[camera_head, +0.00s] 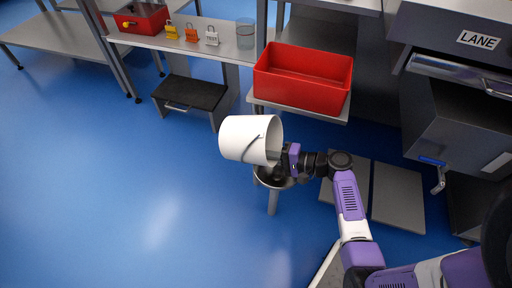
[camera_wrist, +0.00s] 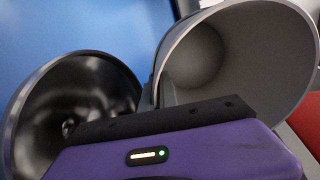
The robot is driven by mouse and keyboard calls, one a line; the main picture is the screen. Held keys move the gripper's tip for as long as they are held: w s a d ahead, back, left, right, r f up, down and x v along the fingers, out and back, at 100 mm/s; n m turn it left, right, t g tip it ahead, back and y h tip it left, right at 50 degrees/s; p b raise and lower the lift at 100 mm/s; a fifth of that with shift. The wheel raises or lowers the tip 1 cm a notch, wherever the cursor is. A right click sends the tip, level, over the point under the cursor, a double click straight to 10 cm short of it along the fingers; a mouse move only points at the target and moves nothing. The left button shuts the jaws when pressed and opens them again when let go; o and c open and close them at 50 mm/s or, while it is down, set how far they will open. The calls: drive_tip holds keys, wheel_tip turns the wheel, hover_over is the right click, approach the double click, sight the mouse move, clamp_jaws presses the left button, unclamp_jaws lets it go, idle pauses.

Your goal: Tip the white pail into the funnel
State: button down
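The white pail (camera_head: 240,136) hangs in the air in the middle of the head view, tipped on its side with its mouth toward the right. In the wrist view I look into the mouth of the pail (camera_wrist: 240,55); the grey inside shows no contents. My gripper (camera_head: 277,155) is at the pail's rim and appears shut on its wall; the fingertips are mostly hidden. The funnel (camera_head: 260,178) stands on legs below the pail, partly hidden by my gripper. Its shiny dark bowl (camera_wrist: 85,90) opens beside the pail in the wrist view.
A red tub (camera_head: 300,95) sits on a shelf behind the pail. A bench (camera_head: 185,42) with padlocks, a clear cup (camera_head: 245,33) and a red box (camera_head: 140,20) stands at back left. Grey cabinets stand right. The blue floor at left is clear.

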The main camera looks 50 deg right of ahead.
sight(252, 139)
drive_tip(key=shift+r+p, duration=0.1)
drive_tip(key=shift+p, duration=0.35)
